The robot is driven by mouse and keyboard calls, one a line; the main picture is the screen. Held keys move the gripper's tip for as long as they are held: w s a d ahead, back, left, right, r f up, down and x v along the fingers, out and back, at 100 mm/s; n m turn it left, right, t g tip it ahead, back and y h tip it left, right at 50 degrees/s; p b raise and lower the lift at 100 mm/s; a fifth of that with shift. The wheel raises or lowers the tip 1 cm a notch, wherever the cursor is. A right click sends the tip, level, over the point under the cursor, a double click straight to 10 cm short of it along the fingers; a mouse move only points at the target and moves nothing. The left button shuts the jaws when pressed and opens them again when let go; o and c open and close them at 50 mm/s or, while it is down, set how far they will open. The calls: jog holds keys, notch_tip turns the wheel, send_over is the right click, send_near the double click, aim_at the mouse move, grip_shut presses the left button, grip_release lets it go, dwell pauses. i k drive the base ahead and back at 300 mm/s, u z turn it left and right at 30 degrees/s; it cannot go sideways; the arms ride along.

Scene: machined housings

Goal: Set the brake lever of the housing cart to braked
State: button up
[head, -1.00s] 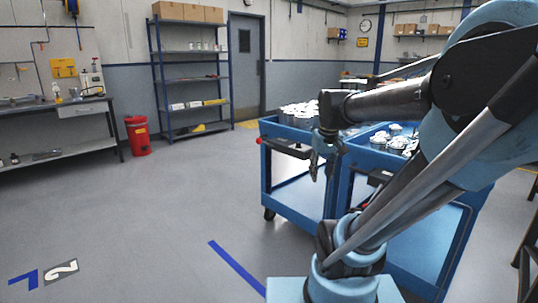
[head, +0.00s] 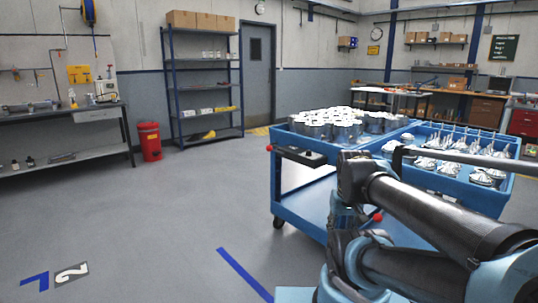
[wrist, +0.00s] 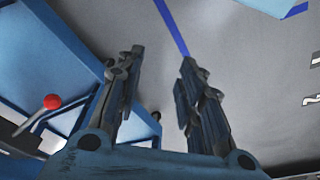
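Two blue carts stand side by side in the head view. The left cart (head: 300,205) carries silvery cylindrical parts with pale tops (head: 345,124). The right cart (head: 465,190) carries cone-like metal parts (head: 437,163). A red lever knob (head: 269,148) sticks out at the left cart's near left corner, beside a dark bracket (head: 300,155). A second red knob (head: 377,216) shows behind my arm. In the wrist view my gripper (wrist: 161,58) is open and empty; a red knob (wrist: 51,102) on a dark lever lies to its left, apart from it. My fingers are hidden in the head view.
Open floor with a blue line (head: 243,273) lies left of the carts. A workbench (head: 65,115), a red bin (head: 149,141) and a blue shelf rack (head: 205,85) stand along the back and left. More benches (head: 470,100) stand at the back right.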

aim_at(269, 148)
jog(key=k, duration=0.65)
jog(key=u, duration=0.45)
jog(key=i, duration=1.6)
jog(key=z, duration=0.2)
